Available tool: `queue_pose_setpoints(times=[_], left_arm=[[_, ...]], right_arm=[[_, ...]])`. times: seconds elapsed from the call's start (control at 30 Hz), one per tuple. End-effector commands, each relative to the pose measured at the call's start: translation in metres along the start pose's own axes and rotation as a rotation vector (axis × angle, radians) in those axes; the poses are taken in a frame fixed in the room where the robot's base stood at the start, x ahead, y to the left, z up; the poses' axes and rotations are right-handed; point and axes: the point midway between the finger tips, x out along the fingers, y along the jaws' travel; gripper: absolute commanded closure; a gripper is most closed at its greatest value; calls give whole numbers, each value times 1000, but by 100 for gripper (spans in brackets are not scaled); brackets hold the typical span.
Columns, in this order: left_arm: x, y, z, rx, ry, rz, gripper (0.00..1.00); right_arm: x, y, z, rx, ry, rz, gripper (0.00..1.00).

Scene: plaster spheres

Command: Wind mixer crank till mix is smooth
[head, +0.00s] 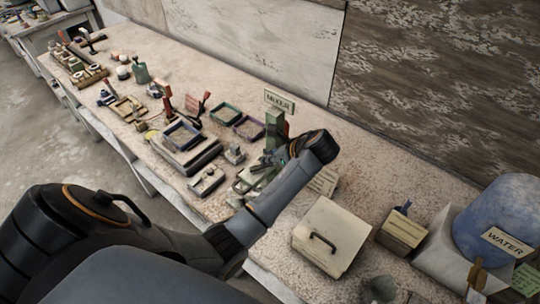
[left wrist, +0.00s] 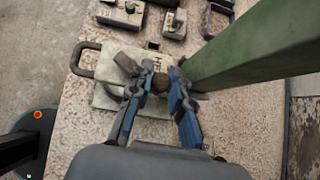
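The mixer shows in the head view as a green post (head: 274,128) under a small sign (head: 279,100). In the left wrist view the green post (left wrist: 255,50) slants in from the upper right. A round brown crank knob (left wrist: 160,83) sits between the blue fingers of my left gripper (left wrist: 159,86), which appear to touch it on both sides. In the head view my left gripper (head: 262,164) is beside the post's foot, partly hidden by my forearm. The inside of the mixer and its mix are hidden. My right gripper is not in view.
A pale lidded box with a handle (head: 331,236) stands to the right of my arm. A blue water barrel (head: 500,215) is at the far right. Trays (head: 185,150), blocks and small tools crowd the bench to the left. A pale plate with a handle (left wrist: 100,70) lies below the gripper.

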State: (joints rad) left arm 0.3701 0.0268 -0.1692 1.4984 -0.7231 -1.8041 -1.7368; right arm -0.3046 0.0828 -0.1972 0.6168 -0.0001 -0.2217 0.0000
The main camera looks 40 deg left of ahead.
Motion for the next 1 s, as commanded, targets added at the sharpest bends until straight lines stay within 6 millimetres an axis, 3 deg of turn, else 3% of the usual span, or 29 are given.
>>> queue_pose_setpoints(times=[0.57,0.6,0.63,1.0], left_arm=[[6,-3,5,-97,-1,100,100],[6,-2,5,-97,-1,100,73],[6,-2,5,-97,-1,100,70],[5,-2,4,-81,-1,81,70]], right_arm=[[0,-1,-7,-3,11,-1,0],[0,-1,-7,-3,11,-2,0],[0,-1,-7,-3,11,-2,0],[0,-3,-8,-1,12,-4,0]])
